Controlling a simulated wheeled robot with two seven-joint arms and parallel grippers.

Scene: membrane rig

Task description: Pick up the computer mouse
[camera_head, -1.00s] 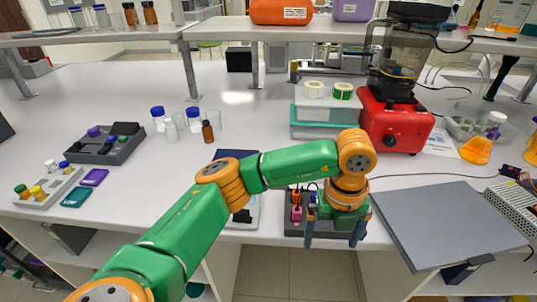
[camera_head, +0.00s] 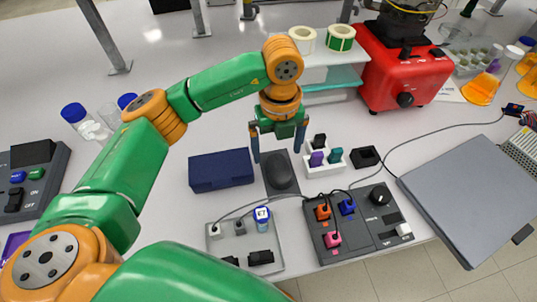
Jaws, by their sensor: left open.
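A dark computer mouse (camera_head: 281,174) lies on a dark grey mat (camera_head: 283,194) in the middle of the bench. My left gripper (camera_head: 277,157) points down at the mouse's far end. Its two fingers are open, one on each side of the mouse in the picture, and hold nothing. I cannot tell how high the fingertips are above the mat. My right gripper is not in view.
A navy box (camera_head: 221,170) lies left of the mat. A white holder with small blocks (camera_head: 324,158) stands close on the right. A dark panel with plugs and cables (camera_head: 362,224) and a grey plate (camera_head: 250,266) lie nearer. A grey slab (camera_head: 468,205) lies right.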

